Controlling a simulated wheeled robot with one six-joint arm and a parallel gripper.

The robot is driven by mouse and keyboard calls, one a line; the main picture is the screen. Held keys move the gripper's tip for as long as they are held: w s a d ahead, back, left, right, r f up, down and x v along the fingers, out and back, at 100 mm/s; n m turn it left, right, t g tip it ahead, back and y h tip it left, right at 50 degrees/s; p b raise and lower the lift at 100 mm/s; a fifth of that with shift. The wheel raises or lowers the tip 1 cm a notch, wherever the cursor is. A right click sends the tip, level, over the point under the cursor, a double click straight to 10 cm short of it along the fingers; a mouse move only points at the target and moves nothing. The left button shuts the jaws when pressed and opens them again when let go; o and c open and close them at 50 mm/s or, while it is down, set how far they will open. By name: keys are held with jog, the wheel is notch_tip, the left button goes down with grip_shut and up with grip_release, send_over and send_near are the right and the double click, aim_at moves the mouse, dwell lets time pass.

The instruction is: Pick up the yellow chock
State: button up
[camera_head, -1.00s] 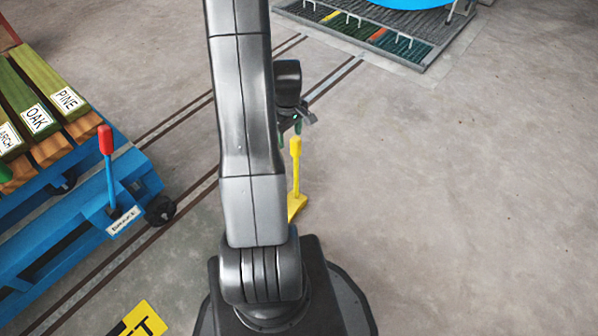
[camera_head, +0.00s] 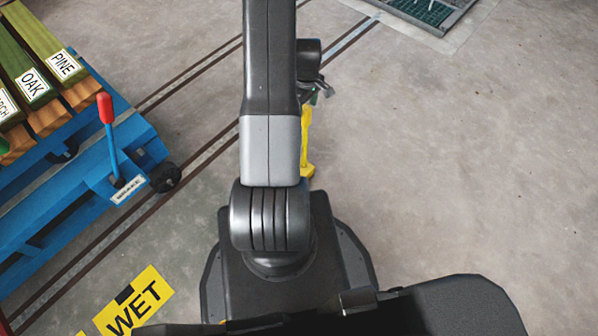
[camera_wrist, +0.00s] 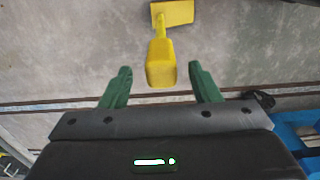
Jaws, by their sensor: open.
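The yellow chock (camera_head: 307,150) stands on the concrete floor just beyond my arm, partly hidden by it in the head view. In the wrist view its upright handle with a thick yellow grip (camera_wrist: 160,66) points toward the camera, and its flat base (camera_wrist: 176,13) lies on the floor at the top. My gripper (camera_wrist: 160,85) is open, with one green finger on each side of the handle's line. The grip end lies between and slightly beyond the fingertips, with clear gaps on both sides. In the head view my gripper (camera_head: 320,92) is small and partly hidden.
A blue cart (camera_head: 75,180) with a red-topped lever (camera_head: 106,125) and labelled wood stands at left. Rails (camera_head: 195,75) cross the floor. A yellow "WET" sign (camera_head: 135,300) lies at lower left. A floor grate (camera_head: 430,10) is at the top. The floor at right is clear.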

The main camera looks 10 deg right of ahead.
notch_tip(320, 180, down, 5)
jog(key=shift+r+b, duration=0.1)
jog(key=shift+b, duration=0.55)
jog(key=shift+a, duration=0.1)
grip_shut()
jog(key=shift+r, duration=0.1)
dwell(0.7)
